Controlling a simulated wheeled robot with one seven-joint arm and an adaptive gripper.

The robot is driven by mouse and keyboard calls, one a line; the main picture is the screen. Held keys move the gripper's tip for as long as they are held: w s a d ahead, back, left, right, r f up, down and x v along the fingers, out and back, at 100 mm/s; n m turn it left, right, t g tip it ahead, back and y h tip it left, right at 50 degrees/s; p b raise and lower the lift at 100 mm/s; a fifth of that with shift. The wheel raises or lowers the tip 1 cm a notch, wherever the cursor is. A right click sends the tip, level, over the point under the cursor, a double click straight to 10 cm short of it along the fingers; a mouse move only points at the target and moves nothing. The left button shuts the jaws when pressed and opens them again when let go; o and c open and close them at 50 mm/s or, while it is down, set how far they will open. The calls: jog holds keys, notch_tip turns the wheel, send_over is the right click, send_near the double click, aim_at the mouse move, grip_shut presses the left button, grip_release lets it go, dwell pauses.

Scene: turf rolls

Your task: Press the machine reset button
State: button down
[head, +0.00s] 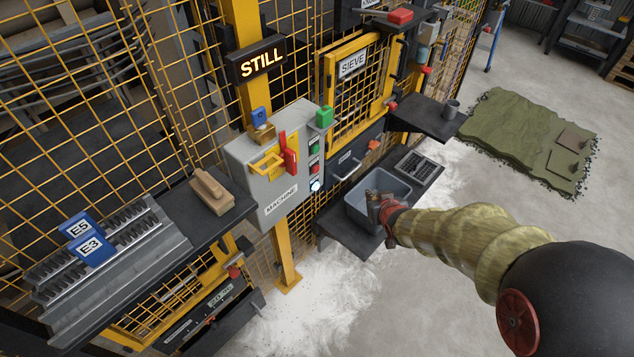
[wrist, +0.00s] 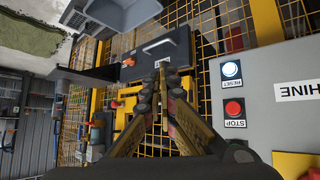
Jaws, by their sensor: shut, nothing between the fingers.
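The grey machine box (head: 262,200) is on a yellow post, labelled MACHINE. Its reset button (head: 315,186) is the lowest of a column of buttons and looks white and lit. In the wrist view the white reset button (wrist: 231,69) sits beside an upside-down RESET label, with the red stop button (wrist: 234,108) below it in the picture. My gripper (head: 374,198) is to the right of the box, in front of the grey bin, apart from the button. In the wrist view my gripper (wrist: 168,70) is shut and empty, with the button to its right.
A grey bin (head: 352,212) stands on a dark shelf below the sieve door (head: 352,95). A red lever (head: 290,152) and yellow bracket stick out from the box. Yellow mesh fencing runs behind.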

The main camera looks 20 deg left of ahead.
aim_at(316, 186)
jog(key=s+a+f+n+y, duration=0.1)
jog(key=s+a+f, duration=0.1)
jog(key=a+f, duration=0.4)
jog(key=shift+s+a+f+y+p, duration=0.25)
jog(key=shift+f+y+p, duration=0.2)
jog(key=shift+f, duration=0.2)
jog(key=shift+a, duration=0.1)
jog(key=w+a+b, duration=0.3)
jog(key=a, duration=0.5)
jog(key=shift+w+b, duration=0.2)
jog(key=shift+b, duration=0.1)
dwell(0.7)
jog(key=shift+w+a+b, duration=0.15)
jog(key=shift+a+b, duration=0.2)
jog(key=shift+b, duration=0.05)
